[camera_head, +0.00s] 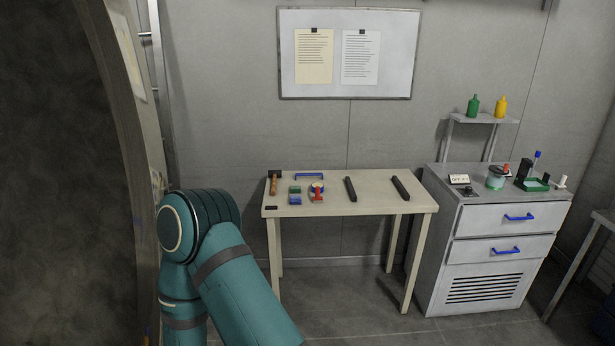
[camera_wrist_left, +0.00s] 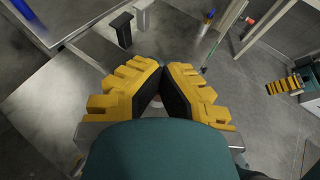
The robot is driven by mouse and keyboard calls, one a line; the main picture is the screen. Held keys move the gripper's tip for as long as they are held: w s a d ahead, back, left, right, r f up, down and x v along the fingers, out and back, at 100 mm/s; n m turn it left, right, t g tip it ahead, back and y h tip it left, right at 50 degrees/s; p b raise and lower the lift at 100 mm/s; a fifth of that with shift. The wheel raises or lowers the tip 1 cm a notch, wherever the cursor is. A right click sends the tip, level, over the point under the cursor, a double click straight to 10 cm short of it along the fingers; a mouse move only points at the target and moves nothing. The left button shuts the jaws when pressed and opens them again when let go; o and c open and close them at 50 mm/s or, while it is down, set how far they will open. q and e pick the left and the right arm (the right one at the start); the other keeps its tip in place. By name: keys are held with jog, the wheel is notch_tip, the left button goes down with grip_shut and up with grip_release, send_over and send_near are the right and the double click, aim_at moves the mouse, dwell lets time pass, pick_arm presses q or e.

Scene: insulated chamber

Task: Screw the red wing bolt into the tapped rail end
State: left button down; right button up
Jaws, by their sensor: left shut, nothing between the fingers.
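A small red piece (camera_head: 317,195) lies on the cream table in the head view, beside blue and green pieces. It is too small to tell whether it is the red wing bolt. I cannot make out the tapped rail end for certain. My left gripper (camera_wrist_left: 163,72) has yellow fingers that meet at their tips in the left wrist view. It is shut and empty, above a grey floor and apart from the things around it. In the head view my left arm bends down out of the picture and its gripper is hidden.
The cream table (camera_head: 336,207) also bears a wooden-handled hammer (camera_head: 273,184) and two dark bars (camera_head: 351,189). A grey drawer cabinet (camera_head: 500,220) stands right of it. A large dark curved opening fills the left. The wrist view shows a metal surface (camera_wrist_left: 50,110).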

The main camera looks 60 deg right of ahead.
pick_arm(q)
jog(key=shift+s+d+r, duration=0.1)
jog(key=shift+d+r, duration=0.05)
jog(key=shift+r, duration=0.4)
jog(key=shift+r+p, duration=0.75)
